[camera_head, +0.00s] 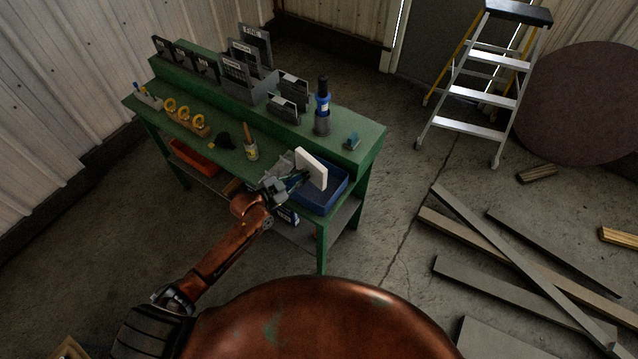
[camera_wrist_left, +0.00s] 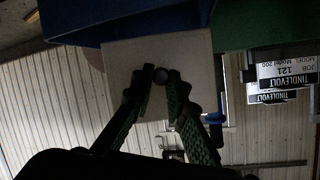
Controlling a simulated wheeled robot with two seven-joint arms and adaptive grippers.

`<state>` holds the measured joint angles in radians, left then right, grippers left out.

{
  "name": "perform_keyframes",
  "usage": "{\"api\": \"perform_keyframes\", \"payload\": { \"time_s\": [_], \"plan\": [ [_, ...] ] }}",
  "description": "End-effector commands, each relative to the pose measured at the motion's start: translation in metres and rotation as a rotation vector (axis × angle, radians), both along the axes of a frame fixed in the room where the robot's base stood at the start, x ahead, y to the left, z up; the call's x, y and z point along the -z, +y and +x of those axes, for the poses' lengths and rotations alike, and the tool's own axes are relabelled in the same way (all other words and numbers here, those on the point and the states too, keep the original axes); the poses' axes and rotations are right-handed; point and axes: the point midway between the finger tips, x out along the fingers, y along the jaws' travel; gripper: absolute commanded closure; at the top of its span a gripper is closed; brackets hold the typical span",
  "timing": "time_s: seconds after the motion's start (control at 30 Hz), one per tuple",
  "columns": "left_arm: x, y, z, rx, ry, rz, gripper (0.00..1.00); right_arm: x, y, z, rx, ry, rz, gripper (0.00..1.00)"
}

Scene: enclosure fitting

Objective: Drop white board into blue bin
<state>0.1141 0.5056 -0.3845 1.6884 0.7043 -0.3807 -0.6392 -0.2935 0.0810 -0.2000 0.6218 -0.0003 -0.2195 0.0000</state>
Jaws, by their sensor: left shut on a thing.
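The white board (camera_head: 312,168) is held tilted up above the blue bin (camera_head: 325,200) at the right end of the green workbench. My left gripper (camera_head: 300,178) is shut on the board near its lower left edge. In the left wrist view the board (camera_wrist_left: 190,52) shows pale behind the fingertips of my left gripper (camera_wrist_left: 160,78), and a blue wall of the bin (camera_wrist_left: 85,20) shows beyond it. The board covers part of the bin's inside, so I cannot tell what lies in it. My right gripper is not in view.
The green workbench (camera_head: 365,145) holds a blue and black bottle-like tool (camera_head: 322,105), grey racks (camera_head: 235,80), yellow rings (camera_head: 185,115) and a brush-like item (camera_head: 250,150). A stepladder (camera_head: 485,90) and loose planks (camera_head: 510,260) are on the floor to the right.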

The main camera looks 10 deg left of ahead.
Motion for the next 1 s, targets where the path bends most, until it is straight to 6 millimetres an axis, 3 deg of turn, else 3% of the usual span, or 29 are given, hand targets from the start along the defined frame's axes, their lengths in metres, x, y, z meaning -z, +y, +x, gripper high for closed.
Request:
{"api": "perform_keyframes", "payload": {
  "time_s": [0.3, 0.5, 0.87, 0.9, 1.0],
  "plan": [
    [0.033, -0.006, 0.002, 0.008, 0.002, -0.002, 1.0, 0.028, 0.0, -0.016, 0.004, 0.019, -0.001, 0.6],
    [0.056, -0.004, 0.001, 0.004, 0.004, -0.001, 1.0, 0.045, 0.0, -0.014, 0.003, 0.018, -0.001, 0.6],
    [0.06, -0.001, 0.0, 0.001, 0.005, 0.003, 1.0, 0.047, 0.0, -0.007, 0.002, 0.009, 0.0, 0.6],
    [0.06, 0.0, 0.0, 0.001, 0.005, 0.003, 0.85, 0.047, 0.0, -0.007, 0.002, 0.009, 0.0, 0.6],
    [0.06, -0.001, 0.0, 0.001, 0.004, 0.003, 0.78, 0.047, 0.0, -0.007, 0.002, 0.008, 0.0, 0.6]
  ]
}}
